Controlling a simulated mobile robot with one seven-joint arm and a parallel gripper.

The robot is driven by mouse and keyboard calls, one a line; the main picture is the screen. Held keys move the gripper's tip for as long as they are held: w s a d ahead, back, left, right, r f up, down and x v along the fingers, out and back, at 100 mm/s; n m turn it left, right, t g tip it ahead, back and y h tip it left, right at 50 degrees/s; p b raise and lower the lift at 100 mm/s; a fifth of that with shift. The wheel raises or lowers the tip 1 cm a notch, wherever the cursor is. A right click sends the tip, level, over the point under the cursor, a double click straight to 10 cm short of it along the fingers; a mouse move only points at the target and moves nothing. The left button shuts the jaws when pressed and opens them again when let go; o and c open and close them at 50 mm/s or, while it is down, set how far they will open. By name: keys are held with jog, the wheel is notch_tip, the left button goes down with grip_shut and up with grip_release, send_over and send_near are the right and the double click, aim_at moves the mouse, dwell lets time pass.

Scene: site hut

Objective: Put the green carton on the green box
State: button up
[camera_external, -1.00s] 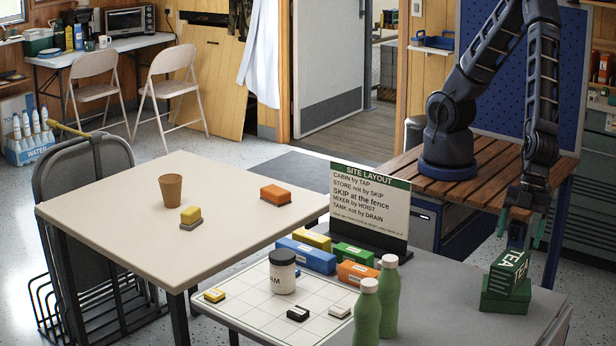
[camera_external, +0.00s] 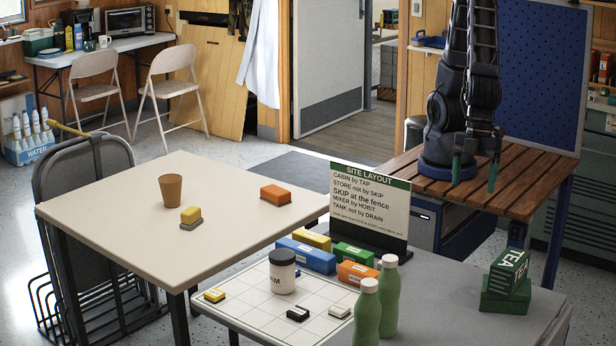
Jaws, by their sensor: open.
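The green carton (camera_external: 509,272), marked TEA in white, rests on top of the green box (camera_external: 505,302) at the right end of the grey table. It is turned at an angle to the box, and its top looks tilted. My gripper (camera_external: 475,173) is open and empty, with its two green fingers pointing down in front of the wooden slatted bench. It is up and to the left of the carton, well apart from it. Whether the carton lies fully flat on the box cannot be told from this side.
Two green bottles (camera_external: 367,312) with white caps stand left of the carton. A site layout sign (camera_external: 370,205), coloured blocks (camera_external: 312,257) and a white jar (camera_external: 282,272) stand on the grey table. A beige table (camera_external: 120,215) holds a brown cup (camera_external: 173,190). Grey tabletop between bottles and box is clear.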

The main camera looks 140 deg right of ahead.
jog(key=s+d+r+y, duration=0.1)
jog(key=s+d+r, duration=0.3)
jog(key=d+r, duration=0.45)
jog(key=s+d+r, duration=0.4)
jog(key=d+r, duration=0.1)
jog(key=d, duration=0.6)
jog(key=s+d+r+t+h, duration=0.1)
jog(key=s+d+r, duration=0.1)
jog(key=s+d, duration=0.3)
jog(key=s+d+r, duration=0.2)
jog(key=s+d, duration=0.3)
jog(key=s, duration=0.5)
jog(key=shift+s+d+r+n+t+h, duration=0.2)
jog(key=shift+d+r+n+t+h, duration=0.1)
jog(key=shift+r+t+h, duration=0.1)
